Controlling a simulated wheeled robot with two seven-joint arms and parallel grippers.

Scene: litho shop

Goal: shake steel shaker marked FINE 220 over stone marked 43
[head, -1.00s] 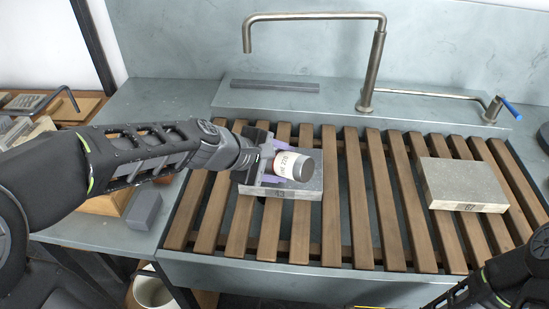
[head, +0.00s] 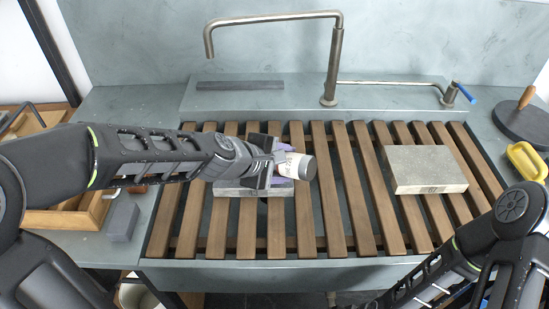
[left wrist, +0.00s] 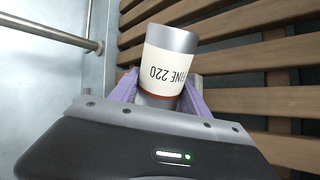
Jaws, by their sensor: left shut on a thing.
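The steel shaker (head: 297,165) has a cream label, which reads FINE 220 in the left wrist view (left wrist: 168,68). My left gripper (head: 279,165) is shut on the shaker and holds it tilted, almost lying, above the stone marked 43 (head: 232,189). The gripper and shaker hide much of that stone, and its number is not legible now. The stone lies on the slatted wooden rack (head: 340,240). My right arm shows at the lower right, but its gripper fingers are not in view.
Another stone (head: 425,168) lies on the rack to the right. A steel tap (head: 331,70) stands behind the rack. A grey block (head: 122,217) sits at the left edge. A yellow dish (head: 527,162) and a dark round disc with a knob (head: 522,122) are at the right.

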